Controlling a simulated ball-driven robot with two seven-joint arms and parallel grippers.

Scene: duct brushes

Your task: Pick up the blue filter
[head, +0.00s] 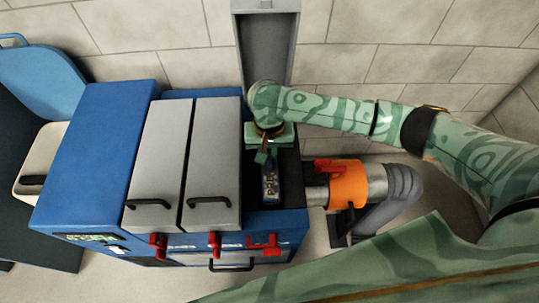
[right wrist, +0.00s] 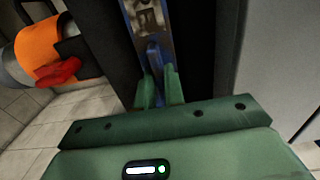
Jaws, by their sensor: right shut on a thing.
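The blue filter (head: 270,186) is a narrow blue-edged piece with a printed pale face. It sits in the dark open bay at the right of the blue cabinet. My right gripper (head: 264,157) reaches down over it from above. In the right wrist view the two green fingers (right wrist: 160,88) are shut on a blue tab at the end of the filter (right wrist: 148,18). The filter's lower part is hidden in the bay. I cannot tell if it is raised. My left gripper is out of view.
The bay's grey lid (head: 266,50) stands open against the wall. Two closed grey lids (head: 157,150) (head: 213,150) with black handles lie to the left. An orange coupling (head: 347,185) with a red lever and grey hose is at the right. A blue bin stands far left.

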